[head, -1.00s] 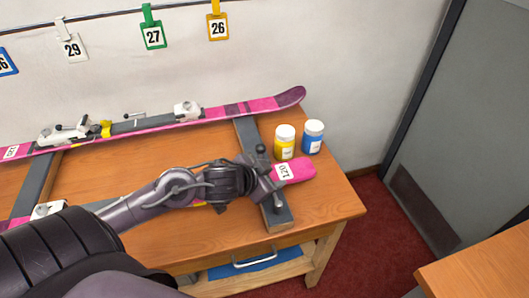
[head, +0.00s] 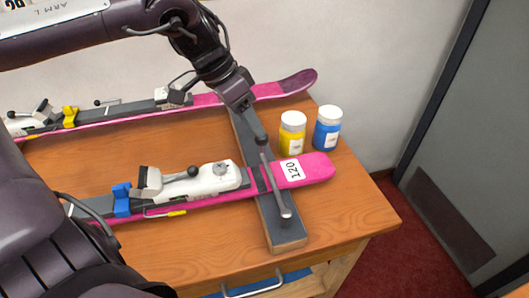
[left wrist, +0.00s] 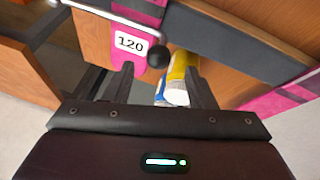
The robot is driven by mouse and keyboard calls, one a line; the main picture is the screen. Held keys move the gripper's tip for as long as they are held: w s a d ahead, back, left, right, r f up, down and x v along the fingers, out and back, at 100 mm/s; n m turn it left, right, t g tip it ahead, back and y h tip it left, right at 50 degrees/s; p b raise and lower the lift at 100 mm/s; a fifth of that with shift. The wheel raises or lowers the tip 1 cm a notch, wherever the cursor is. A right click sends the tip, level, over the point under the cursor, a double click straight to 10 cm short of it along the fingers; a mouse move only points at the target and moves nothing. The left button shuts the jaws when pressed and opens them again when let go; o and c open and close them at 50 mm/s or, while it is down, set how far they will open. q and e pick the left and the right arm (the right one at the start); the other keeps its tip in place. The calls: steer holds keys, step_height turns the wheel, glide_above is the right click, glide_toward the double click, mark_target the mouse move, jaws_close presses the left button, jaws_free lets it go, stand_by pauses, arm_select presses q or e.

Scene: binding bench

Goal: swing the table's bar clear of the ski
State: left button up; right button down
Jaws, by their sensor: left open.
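The near pink ski (head: 318,168), labelled 120, lies on the bench (head: 345,215) across a dark grey support (head: 287,238). The table's bar (head: 275,185), a thin silver rod, crosses over this ski beside the label. Its black knob (head: 261,139) is at the far end; its silver end is at the near side. My left gripper (head: 249,113) is open and empty, just beyond the knob. In the left wrist view the knob (left wrist: 157,57) shows ahead of and between the open fingers (left wrist: 163,85), apparently not gripped. My right gripper is not in view.
A yellow jar (head: 292,133) and a blue jar (head: 327,128) stand close right of the gripper. A second pink ski (head: 285,88) lies along the back, by the wall. A white binding (head: 205,181) sits on the near ski. The bench's right front corner is clear.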

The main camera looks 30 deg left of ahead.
mark_target(264, 144)
arm_select(q)
steer(key=shift+x, duration=3.85)
steer(key=shift+s+d, duration=0.1)
jaws_close()
